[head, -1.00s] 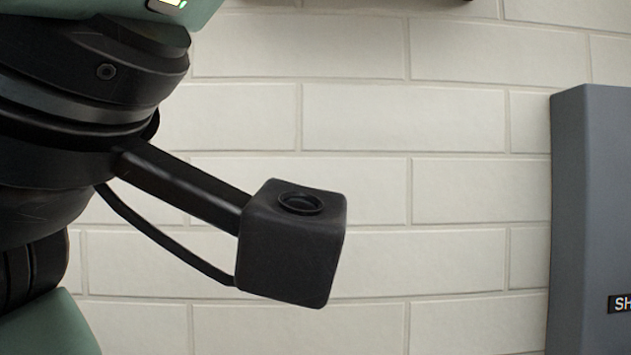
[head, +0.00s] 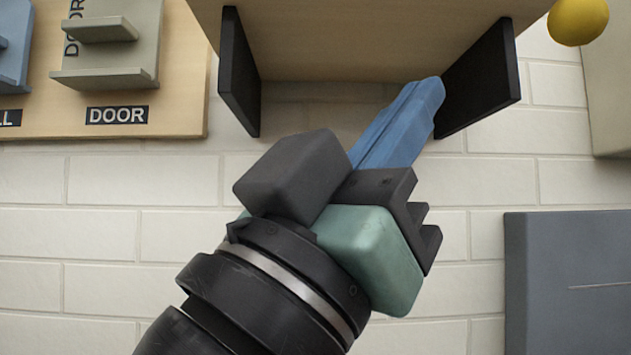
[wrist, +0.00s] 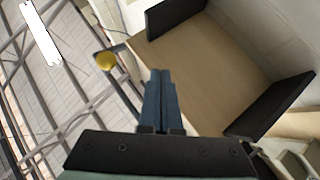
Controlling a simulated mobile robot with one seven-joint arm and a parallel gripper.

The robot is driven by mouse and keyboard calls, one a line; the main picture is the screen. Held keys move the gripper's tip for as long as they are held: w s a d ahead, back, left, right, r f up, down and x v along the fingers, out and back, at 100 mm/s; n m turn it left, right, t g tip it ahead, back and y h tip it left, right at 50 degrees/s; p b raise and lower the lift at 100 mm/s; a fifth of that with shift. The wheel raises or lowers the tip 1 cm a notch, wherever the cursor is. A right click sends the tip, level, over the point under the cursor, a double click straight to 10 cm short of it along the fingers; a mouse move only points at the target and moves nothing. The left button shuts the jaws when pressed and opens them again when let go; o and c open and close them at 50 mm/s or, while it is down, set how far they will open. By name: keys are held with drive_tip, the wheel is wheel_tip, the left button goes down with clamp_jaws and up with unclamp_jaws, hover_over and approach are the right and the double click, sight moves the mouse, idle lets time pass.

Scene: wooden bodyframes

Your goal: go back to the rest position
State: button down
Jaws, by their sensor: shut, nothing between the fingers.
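My gripper (head: 428,95) is in the middle of the head view, its blue fingers pressed together and empty. The fingers point up and to the right, at the underside of a wooden shelf or box with dark side panels. In the wrist view my gripper (wrist: 160,75) also shows its two blue fingers side by side with nothing between them. Whether the fingertips touch the wood cannot be told.
The wooden shelf (head: 380,35) has black panels (head: 483,75) on both sides of my fingers. A yellow ball (head: 578,20) is at the upper right. A board labelled DOOR (head: 180,110) hangs at the upper left. A grey panel (head: 570,290) stands at the lower right.

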drive_tip(key=a+r+n+t+y+p, duration=0.2)
drive_tip(key=n+t+y+p, duration=0.3)
drive_tip(key=y, duration=0.5)
drive_tip(key=a+r+n+t+y+p, duration=0.2)
drive_tip(key=a+n+t+y+p, duration=0.2)
drive_tip(key=y, duration=0.6)
drive_tip(key=shift+r+n+t+p, duration=0.15)
drive_tip(key=shift+n+t+p, duration=0.25)
drive_tip(key=shift+n, duration=0.3)
